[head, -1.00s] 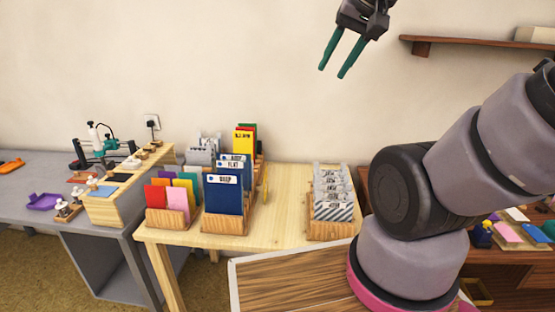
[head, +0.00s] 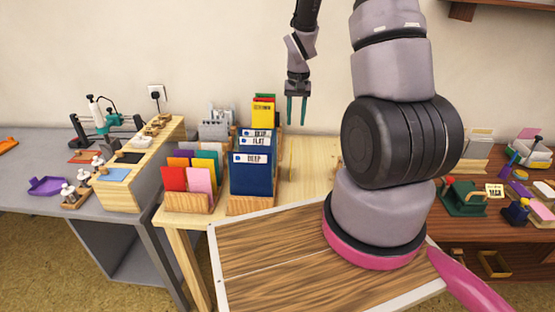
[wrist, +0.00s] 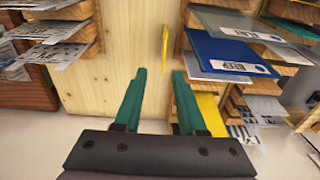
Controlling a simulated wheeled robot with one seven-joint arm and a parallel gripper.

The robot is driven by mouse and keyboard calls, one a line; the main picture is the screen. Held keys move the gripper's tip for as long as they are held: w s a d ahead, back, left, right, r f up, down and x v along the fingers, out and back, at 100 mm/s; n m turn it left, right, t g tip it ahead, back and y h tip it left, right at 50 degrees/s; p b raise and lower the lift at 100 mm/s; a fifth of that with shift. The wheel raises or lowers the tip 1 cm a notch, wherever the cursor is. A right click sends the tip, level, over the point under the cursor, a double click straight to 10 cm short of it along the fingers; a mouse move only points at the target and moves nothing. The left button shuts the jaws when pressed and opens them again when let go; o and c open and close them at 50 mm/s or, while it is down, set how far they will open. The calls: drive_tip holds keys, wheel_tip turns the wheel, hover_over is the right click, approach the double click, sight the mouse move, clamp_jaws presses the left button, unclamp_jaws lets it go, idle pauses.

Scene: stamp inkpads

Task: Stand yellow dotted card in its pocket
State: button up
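A thin yellow card (wrist: 165,48) shows almost edge-on in the wrist view, over the pale table beside the rack of blue cards. It is probably the yellow dotted card, but no dots can be made out. My gripper (head: 296,122) points down in the head view, open and empty, right of the back racks. In the wrist view the open fingers (wrist: 159,72) are apart and the yellow card appears beyond their tips, not between them. Another yellow card (wrist: 208,112) stands in a rack by the right finger. Which pocket is the card's own cannot be told.
Blue labelled cards (head: 252,179) stand in wooden racks, with coloured cards (head: 200,180) to their left and grey cards (head: 216,124) behind. More racks (wrist: 80,12) show at the wrist view's upper left.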

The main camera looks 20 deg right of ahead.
drive_tip(key=f, duration=0.5)
drive_tip(key=w+f, duration=0.1)
drive_tip(key=f, duration=0.2)
drive_tip(key=shift+a, duration=0.35)
wheel_tip(320, 180, down, 6)
drive_tip(key=shift+w, duration=0.35)
drive_tip(key=shift+f, duration=0.1)
clamp_jaws()
